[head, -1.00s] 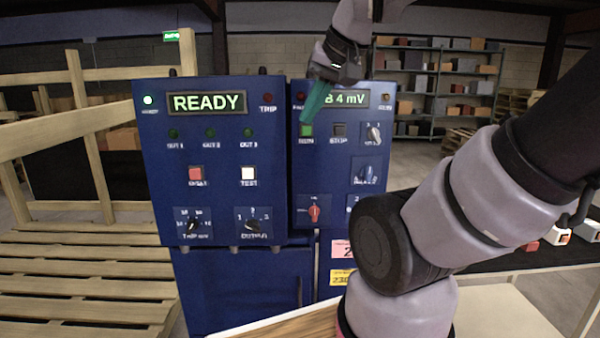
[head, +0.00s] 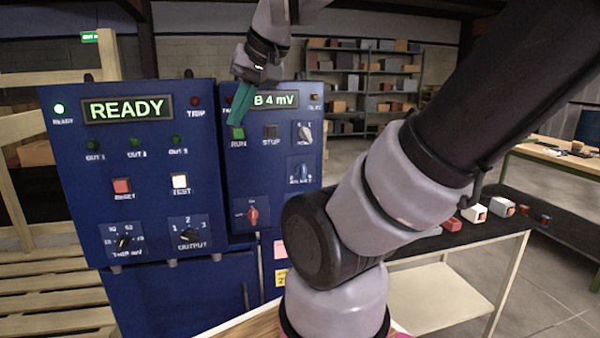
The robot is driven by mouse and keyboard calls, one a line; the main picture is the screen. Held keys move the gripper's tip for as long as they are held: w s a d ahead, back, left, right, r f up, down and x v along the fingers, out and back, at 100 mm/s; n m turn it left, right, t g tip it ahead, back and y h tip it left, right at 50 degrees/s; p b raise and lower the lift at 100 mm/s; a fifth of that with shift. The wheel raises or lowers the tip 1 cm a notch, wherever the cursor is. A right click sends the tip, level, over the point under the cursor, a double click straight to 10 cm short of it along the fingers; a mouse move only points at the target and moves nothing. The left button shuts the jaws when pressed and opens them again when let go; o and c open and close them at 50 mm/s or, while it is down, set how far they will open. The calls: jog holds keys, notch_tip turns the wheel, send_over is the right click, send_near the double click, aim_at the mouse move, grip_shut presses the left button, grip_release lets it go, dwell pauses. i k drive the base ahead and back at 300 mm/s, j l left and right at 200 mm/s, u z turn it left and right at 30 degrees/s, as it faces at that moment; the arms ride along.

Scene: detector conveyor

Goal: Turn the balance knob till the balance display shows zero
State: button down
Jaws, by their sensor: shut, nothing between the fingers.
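The balance display (head: 275,100) is on the right-hand blue panel. It reads "B 4 mV" in green, and its left end is hidden behind my gripper. The balance knob appears to be the blue knob (head: 302,172) low on the right of that panel, with a blurred label under it. My gripper (head: 236,122) has teal fingers, shut and empty. In the picture its tips lie just above the green RUN button (head: 238,133), up and left of the knob. I cannot tell whether they touch the panel.
A grey knob (head: 304,132) sits above the blue one, and a STOP button (head: 270,131) sits left of it. A red knob (head: 252,215) is lower left. The left panel (head: 147,220) shows READY.

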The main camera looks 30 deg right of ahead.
aim_at(301, 170)
jog(key=k, duration=0.3)
jog(key=k+l+z, duration=0.15)
jog(key=z, duration=1.55)
